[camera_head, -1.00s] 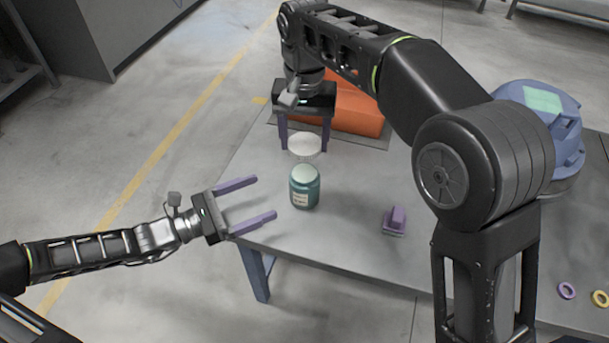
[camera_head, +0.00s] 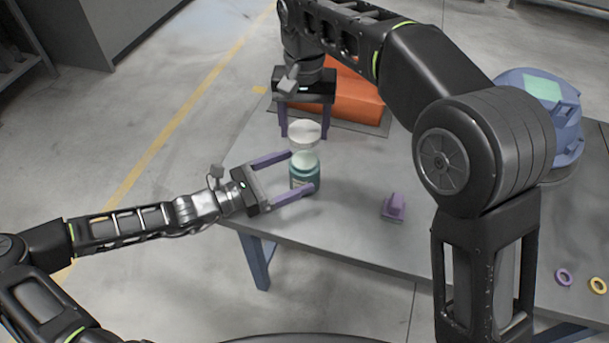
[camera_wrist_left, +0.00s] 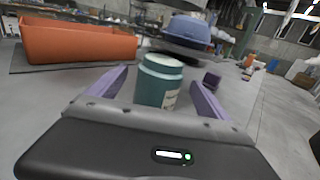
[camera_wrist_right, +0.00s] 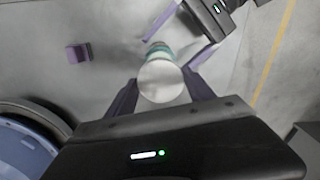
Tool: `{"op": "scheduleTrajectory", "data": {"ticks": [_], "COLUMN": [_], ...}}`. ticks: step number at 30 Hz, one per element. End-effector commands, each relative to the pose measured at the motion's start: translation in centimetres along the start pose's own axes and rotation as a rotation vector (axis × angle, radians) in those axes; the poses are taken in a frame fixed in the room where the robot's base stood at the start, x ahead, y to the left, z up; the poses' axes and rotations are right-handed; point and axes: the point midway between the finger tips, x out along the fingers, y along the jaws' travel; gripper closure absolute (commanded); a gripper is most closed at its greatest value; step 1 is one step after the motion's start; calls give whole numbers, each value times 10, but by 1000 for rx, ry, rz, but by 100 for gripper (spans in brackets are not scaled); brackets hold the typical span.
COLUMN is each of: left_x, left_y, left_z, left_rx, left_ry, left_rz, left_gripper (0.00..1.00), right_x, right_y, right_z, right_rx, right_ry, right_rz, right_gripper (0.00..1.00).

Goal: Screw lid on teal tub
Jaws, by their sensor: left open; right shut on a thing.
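The teal tub (camera_head: 304,172) stands upright on the grey table, with a pale top and a label on its side. It also shows in the left wrist view (camera_wrist_left: 158,84) between the fingers. My left gripper (camera_head: 303,172) is open, with one purple finger on each side of the tub; I cannot tell whether they touch it. My right gripper (camera_head: 304,130) is shut on the white lid (camera_head: 305,133) and holds it level above the tub, slightly behind it in the head view. In the right wrist view the lid (camera_wrist_right: 160,82) hides part of the tub.
An orange bin (camera_head: 350,98) lies behind on a dark mat. A purple block (camera_head: 394,207) sits to the right of the tub. A blue hood-like thing (camera_head: 545,100) stands at the right. Purple (camera_head: 563,277) and yellow (camera_head: 598,285) rings lie near the front right.

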Motion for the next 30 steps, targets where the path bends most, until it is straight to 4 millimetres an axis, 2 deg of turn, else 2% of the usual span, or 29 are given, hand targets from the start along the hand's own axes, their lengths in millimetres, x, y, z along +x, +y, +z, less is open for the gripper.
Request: {"op": "scheduleTrajectory", "data": {"ticks": [3,7,18,30], "left_x": [17,28,31,31], "left_y": [-1,0,0,0], "left_z": [0,0,0,0], "left_rx": [-2,-1,0,0], "left_ry": [-1,0,1,1], "left_rz": [-1,0,0,0], "left_gripper": [10,10,11,43], "right_x": [0,0,0,0], "right_y": [0,0,0,0], "right_z": [0,0,0,0], "right_rx": [0,0,0,0], "right_ry": [0,0,0,0], "right_rz": [0,0,0,0], "right_gripper": [76,76,76,76]}}
